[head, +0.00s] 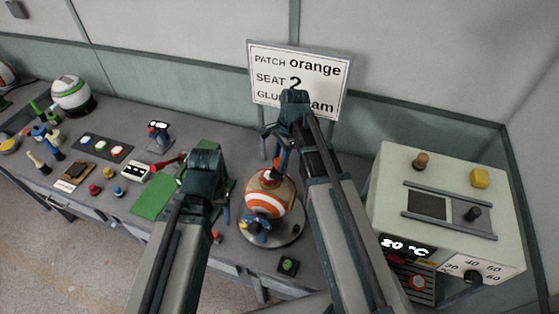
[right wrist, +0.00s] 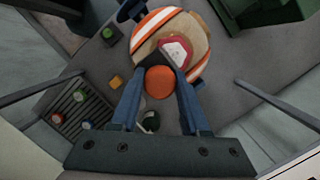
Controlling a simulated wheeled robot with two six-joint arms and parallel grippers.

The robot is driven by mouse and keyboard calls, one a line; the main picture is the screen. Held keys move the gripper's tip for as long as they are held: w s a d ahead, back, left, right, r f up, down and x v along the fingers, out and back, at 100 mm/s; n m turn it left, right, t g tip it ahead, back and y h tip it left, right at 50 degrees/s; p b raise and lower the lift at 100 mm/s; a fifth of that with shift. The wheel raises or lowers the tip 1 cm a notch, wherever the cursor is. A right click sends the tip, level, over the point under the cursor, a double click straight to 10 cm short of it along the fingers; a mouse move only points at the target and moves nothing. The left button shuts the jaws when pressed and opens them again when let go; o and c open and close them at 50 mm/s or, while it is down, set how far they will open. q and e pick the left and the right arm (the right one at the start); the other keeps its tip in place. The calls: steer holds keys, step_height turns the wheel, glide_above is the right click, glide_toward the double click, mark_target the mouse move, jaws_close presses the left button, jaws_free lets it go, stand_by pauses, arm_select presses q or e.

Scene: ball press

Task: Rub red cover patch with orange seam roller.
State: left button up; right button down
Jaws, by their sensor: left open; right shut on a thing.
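My right gripper (head: 280,160) is above the ball, shut on the orange seam roller, whose round orange end (right wrist: 160,82) shows between the fingers in the right wrist view. The roller end is close beside the patch; I cannot tell whether they touch. My left gripper (head: 215,200) is open, left of the ball.
A sign (head: 298,75) stands behind the ball. A white machine (head: 440,210) reading 20 °C is at the right. A green mat (head: 155,195), several coloured knobs, tools and a white-green ball (head: 72,95) lie along the bench at left. A green button (head: 288,265) is near the front edge.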

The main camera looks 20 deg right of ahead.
steer(key=shift+b+x, duration=0.8)
steer(key=shift+x, duration=0.05)
steer(key=shift+d+r, duration=0.1)
steer(key=shift+w+a+r, duration=0.1)
steer(key=shift+w+a, duration=0.75)
steer(key=shift+a, duration=0.25)
steer(key=shift+a, duration=0.1)
steer(key=shift+w+a, duration=0.4)
steer(key=shift+a, duration=0.2)
steer(key=shift+w+a, duration=0.35)
steer(key=shift+a, duration=0.2)
